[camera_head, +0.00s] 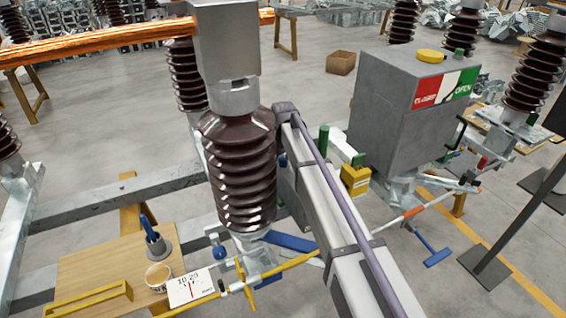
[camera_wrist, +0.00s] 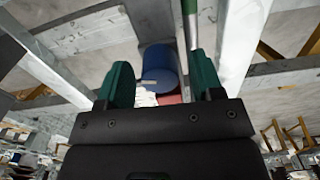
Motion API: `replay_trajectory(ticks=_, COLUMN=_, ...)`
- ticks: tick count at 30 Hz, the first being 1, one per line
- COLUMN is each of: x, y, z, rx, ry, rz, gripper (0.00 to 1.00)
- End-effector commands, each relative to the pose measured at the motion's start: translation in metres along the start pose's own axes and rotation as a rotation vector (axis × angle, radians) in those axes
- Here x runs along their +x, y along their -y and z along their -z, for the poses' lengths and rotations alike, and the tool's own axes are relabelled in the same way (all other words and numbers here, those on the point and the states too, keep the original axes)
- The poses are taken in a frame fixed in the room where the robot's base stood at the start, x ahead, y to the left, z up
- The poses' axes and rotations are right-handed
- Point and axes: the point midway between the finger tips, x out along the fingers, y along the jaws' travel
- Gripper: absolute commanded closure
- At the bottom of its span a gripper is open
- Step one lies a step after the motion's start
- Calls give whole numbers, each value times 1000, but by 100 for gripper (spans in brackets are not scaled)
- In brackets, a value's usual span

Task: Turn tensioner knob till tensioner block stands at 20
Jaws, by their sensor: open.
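In the wrist view, a blue cylinder (camera_wrist: 160,68), which looks like the knob, lies between and beyond my gripper's teal fingers (camera_wrist: 161,84). The fingers are open, with space between them, and I cannot tell whether either touches it. A small red part (camera_wrist: 170,98) and a pale piece (camera_wrist: 145,98) show just below the cylinder. In the head view, a small blue part (camera_head: 283,160) shows beside the grey beam; I cannot tell if it is the same cylinder. My gripper cannot be made out there. I cannot identify the tensioner block or read its position.
A white dial card (camera_head: 191,287) with a red pointer stands by a wooden board (camera_head: 100,268) holding a cup (camera_head: 158,276). A brown ribbed insulator (camera_head: 240,175) stands left of the beam. A grey cabinet (camera_head: 400,110) stands right. Steel members flank my gripper in the wrist view.

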Motion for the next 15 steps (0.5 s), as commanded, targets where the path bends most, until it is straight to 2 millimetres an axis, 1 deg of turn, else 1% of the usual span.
replay_trajectory(ticks=1, x=-1, y=0, z=0, rx=0, ry=0, rz=0, gripper=41)
replay_trajectory(ticks=2, x=-1, y=0, z=0, rx=0, ry=0, rz=0, gripper=43)
replay_trajectory(ticks=15, x=0, y=0, z=0, rx=0, ry=0, rz=0, gripper=86)
